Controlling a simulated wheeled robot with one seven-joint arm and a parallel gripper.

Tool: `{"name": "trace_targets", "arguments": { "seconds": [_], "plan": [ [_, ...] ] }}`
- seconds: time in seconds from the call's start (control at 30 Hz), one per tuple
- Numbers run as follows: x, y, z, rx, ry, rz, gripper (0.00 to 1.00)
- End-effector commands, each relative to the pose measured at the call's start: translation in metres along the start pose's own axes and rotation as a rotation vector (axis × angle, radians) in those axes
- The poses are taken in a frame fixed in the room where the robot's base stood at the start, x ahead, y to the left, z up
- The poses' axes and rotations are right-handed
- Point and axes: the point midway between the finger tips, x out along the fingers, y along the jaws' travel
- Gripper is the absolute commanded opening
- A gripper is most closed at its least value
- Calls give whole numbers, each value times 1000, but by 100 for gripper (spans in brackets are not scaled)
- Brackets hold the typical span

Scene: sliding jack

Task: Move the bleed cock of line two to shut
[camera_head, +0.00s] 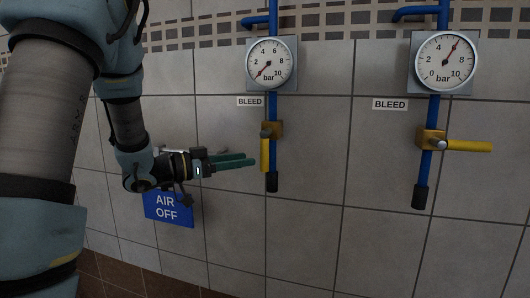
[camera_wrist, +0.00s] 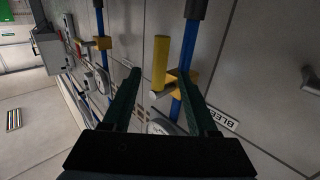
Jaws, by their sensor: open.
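Two bleed cocks show in the head view, each on a blue pipe below a gauge and a BLEED label; no line number is readable. The left cock (camera_head: 271,130) has its yellow lever (camera_head: 265,155) hanging down along the pipe. The right cock (camera_head: 431,139) has its yellow lever (camera_head: 468,146) sticking out to the right, across the pipe. My gripper (camera_head: 252,160) is open, its green fingers pointing at the left cock's lever from the left. In the wrist view that lever (camera_wrist: 161,62) appears between the fingers, with no clear contact.
The left gauge (camera_head: 270,64) reads low, near zero; the right gauge (camera_head: 445,60) reads about 6 bar. A blue AIR OFF sign (camera_head: 168,207) is on the tiled wall below my gripper. A grey box (camera_wrist: 52,52) stands out from the wall in the wrist view.

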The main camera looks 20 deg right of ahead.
Motion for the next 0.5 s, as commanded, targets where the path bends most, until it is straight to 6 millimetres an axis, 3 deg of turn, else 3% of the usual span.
{"name": "trace_targets", "arguments": {
  "seconds": [0.5],
  "plan": [
    [86,0,-2,1,-3,-1,59]
  ]
}}
